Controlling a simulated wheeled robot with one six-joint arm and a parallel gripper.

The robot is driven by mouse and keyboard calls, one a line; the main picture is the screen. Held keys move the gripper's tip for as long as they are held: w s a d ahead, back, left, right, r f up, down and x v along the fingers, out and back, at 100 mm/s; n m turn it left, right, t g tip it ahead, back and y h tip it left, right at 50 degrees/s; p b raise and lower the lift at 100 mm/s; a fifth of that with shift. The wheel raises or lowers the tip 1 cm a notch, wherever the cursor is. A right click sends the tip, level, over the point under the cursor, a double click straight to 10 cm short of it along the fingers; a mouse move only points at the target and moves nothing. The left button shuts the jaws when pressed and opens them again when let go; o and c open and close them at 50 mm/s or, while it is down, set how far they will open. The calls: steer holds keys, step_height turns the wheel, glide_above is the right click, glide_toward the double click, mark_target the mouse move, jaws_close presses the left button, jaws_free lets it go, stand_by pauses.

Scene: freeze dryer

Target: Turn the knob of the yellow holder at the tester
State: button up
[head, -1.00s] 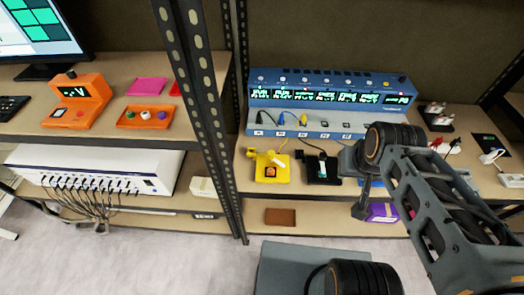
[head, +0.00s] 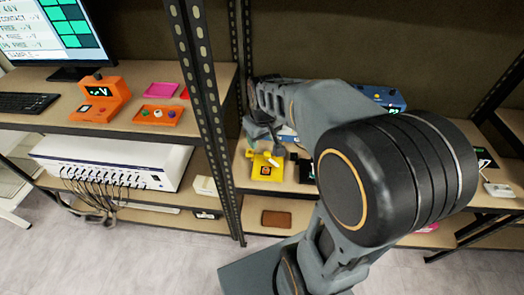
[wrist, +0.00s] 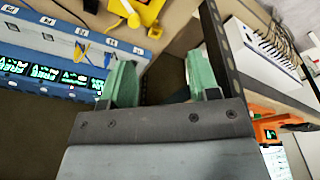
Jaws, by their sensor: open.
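The yellow holder (head: 262,172) stands on the right-hand shelf in the head view, with a pale lever-like piece at its top. I cannot clearly tell which part is the knob. In the wrist view the yellow holder (wrist: 150,12) shows at the top edge, partly cut off. The blue tester (head: 385,97) is mostly hidden behind my arm; its displays and ports show in the wrist view (wrist: 40,60). My gripper (wrist: 161,82) is open, with green fingertips apart and nothing between them. It is apart from the holder, over the shelf near the tester's end.
A black holder (head: 305,170) stands just right of the yellow one, partly hidden by my arm. A perforated dark post (head: 205,110) rises left of the holder. A brown block (head: 276,218) lies on the lower shelf. An orange meter (head: 100,98) is on the left shelf.

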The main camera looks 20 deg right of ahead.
steer(key=w+d+f+n+g+p, duration=0.1)
steer(key=w+d+f, duration=0.15)
steer(key=w, duration=0.35)
steer(key=n+g+p, duration=0.1)
steer(key=p, duration=0.1)
glide_toward(267, 153)
step_height(267, 153, down, 8)
steer(key=shift+d+p, duration=0.15)
steer(key=shift+p, duration=0.9)
steer(key=shift+f, duration=0.9)
steer(key=c, duration=0.9)
